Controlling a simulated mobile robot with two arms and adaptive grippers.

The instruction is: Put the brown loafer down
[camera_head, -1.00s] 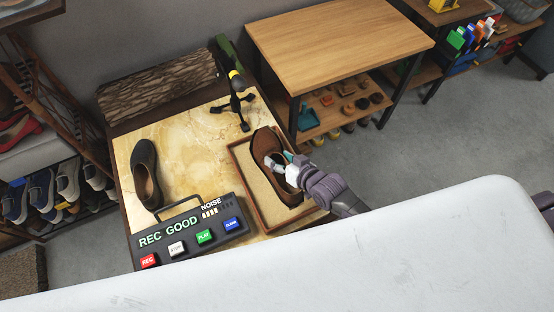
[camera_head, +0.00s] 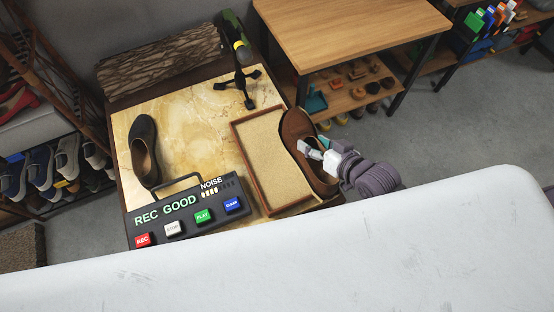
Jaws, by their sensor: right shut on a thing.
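The brown loafer (camera_head: 299,127) is in my right gripper (camera_head: 322,150), which is shut on its side near the opening. The loafer is at the right edge of a shallow tray (camera_head: 242,152) with a sandy bottom and brown rim, overlapping that rim in the picture. Its toe points away toward the back. I cannot tell how high it is above the tray or table. The gripper and wrist hide part of the loafer. My left gripper is not in view.
A dark shoe (camera_head: 144,150) stands at the table's left. A recorder box (camera_head: 187,210) with coloured buttons sits at the front. A microphone on a black stand (camera_head: 241,85) is behind the tray. A wooden bench (camera_head: 350,30) stands at the back right. A white surface (camera_head: 300,255) fills the foreground.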

